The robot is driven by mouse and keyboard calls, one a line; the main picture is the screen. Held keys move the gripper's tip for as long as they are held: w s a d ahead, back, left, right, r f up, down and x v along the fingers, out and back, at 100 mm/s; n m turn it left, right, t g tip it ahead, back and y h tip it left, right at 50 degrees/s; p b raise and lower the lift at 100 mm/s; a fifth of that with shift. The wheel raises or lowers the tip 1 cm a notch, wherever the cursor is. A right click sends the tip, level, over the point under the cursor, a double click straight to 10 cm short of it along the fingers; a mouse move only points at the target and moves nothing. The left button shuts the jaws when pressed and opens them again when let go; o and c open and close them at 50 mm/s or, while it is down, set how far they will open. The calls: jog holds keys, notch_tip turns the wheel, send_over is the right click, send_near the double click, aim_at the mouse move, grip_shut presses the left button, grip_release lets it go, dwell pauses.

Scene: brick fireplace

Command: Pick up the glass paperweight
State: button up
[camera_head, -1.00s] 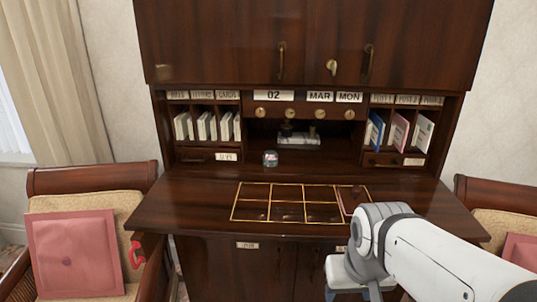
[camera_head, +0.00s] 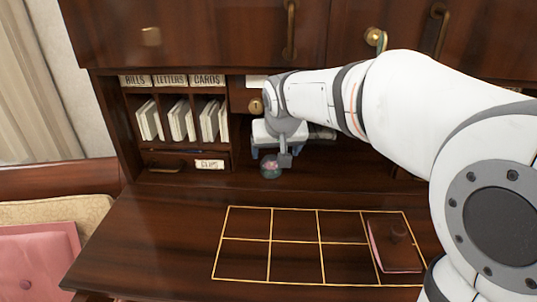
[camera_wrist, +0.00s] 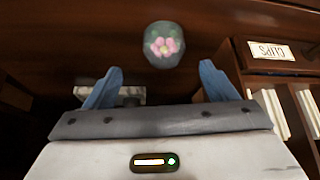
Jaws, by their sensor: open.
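The glass paperweight (camera_head: 270,166) is a small clear dome with a pink flower inside. It sits on the desk surface by the pigeonholes, left of centre. In the wrist view the paperweight (camera_wrist: 163,45) shows ahead of the fingertips, roughly centred between them. My gripper (camera_head: 278,160) is at the paperweight in the head view, and its finger partly covers the glass. In the wrist view my gripper (camera_wrist: 163,80) has its two blue fingers wide apart with nothing between them. The paperweight lies a little beyond the tips, apart from both.
A pale stand (camera_wrist: 128,92) lies behind the left finger.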

aim_at(272, 161)
jog(key=shift+s+a+f+x, duration=0.1)
jog(key=shift+s+x, duration=0.05)
jog(key=shift+x, duration=1)
jog(key=shift+s+a+f+x, duration=0.1)
jog(key=shift+x, duration=1.05)
jog(key=shift+s+x, duration=0.15)
jog(key=shift+x, duration=1.05)
jog(key=shift+c, duration=0.3)
jog(key=c, duration=1.2)
